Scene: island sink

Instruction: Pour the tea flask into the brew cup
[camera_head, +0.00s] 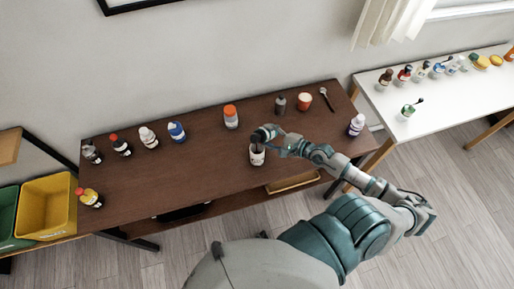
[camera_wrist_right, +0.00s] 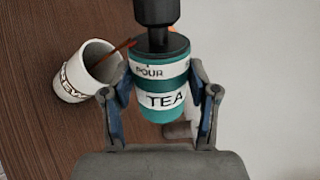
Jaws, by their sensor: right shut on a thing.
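The tea flask (camera_wrist_right: 162,88) is a teal and white cylinder with a dark neck, labelled "POUR" and "TEA". My right gripper (camera_wrist_right: 160,105) is shut around its body. In the head view my right gripper (camera_head: 280,141) is over the brown table, and the dark end of the flask (camera_head: 262,134) shows just above the brew cup. The brew cup (camera_head: 257,157) is white with dark lettering; in the right wrist view the cup (camera_wrist_right: 72,82) is left of the flask, with a reddish-brown stick in it. I cannot tell whether liquid flows. My left gripper is not in view.
On the brown table (camera_head: 200,165) are an orange-capped jar (camera_head: 231,117), a grey bottle (camera_head: 280,104), an orange-and-white cup (camera_head: 304,101), a spoon (camera_head: 326,98) and a purple-labelled bottle (camera_head: 356,125). Several bottles stand at left. A white table (camera_head: 450,100) is at right, bins (camera_head: 45,207) at left.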

